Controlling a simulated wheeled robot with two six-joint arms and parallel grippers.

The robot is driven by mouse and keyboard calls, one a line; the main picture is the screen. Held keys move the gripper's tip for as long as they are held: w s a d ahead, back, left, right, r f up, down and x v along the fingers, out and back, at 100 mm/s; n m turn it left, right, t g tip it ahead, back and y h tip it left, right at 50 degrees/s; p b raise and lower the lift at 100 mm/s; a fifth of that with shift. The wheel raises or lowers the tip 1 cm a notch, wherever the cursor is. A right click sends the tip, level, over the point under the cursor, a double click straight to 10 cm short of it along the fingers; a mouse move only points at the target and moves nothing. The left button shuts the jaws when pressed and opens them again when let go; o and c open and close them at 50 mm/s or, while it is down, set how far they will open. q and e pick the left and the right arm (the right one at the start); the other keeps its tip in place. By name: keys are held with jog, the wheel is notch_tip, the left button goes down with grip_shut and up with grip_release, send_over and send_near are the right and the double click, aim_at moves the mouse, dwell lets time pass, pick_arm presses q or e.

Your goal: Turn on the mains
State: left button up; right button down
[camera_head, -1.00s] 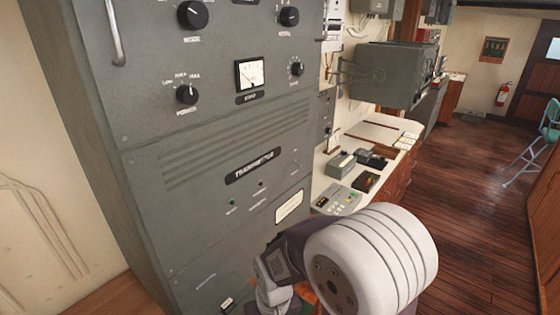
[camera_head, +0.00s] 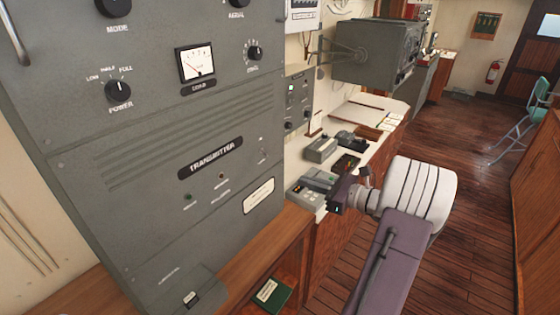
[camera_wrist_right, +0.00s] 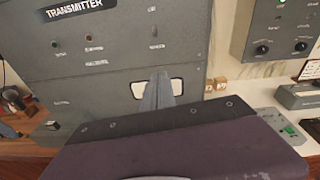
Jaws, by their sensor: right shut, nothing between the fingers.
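The grey transmitter cabinet (camera_head: 130,190) fills the left of the head view. Its lower panel carries a TRANSMITTER plate (camera_head: 210,158), a green lamp (camera_head: 187,197), an amber lamp (camera_head: 221,176) and a small toggle (camera_head: 263,155). The toggle also shows in the wrist view (camera_wrist_right: 152,30), its labels too small to read surely. My right gripper (camera_head: 336,200) is right of the cabinet. Its fingers (camera_wrist_right: 159,90) are shut and empty, overlapping the white label in the wrist view. My left gripper is out of view.
A wooden ledge (camera_head: 265,246) runs along the cabinet's foot, with a green book (camera_head: 270,294) below. A desk with instruments (camera_head: 320,150) stands behind my right gripper. A grey box (camera_head: 375,55) juts from the wall above.

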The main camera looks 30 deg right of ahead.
dwell(0.3)
jog(key=p, duration=0.3)
send_near(262, 158)
jog(key=w+a+f, duration=0.1)
jog(key=w+f, duration=0.2)
jog(key=f, duration=0.1)
jog(key=r+p, duration=0.1)
jog(key=w+r+p, duration=0.1)
jog(key=shift+a+r, duration=0.25)
jog(key=shift+a, duration=0.15)
jog(key=shift+a+r+p, duration=0.2)
jog(key=shift+r+p, duration=0.1)
jog(key=shift+r, duration=0.15)
jog(key=shift+w, duration=0.1)
jog(key=shift+w+f, duration=0.1)
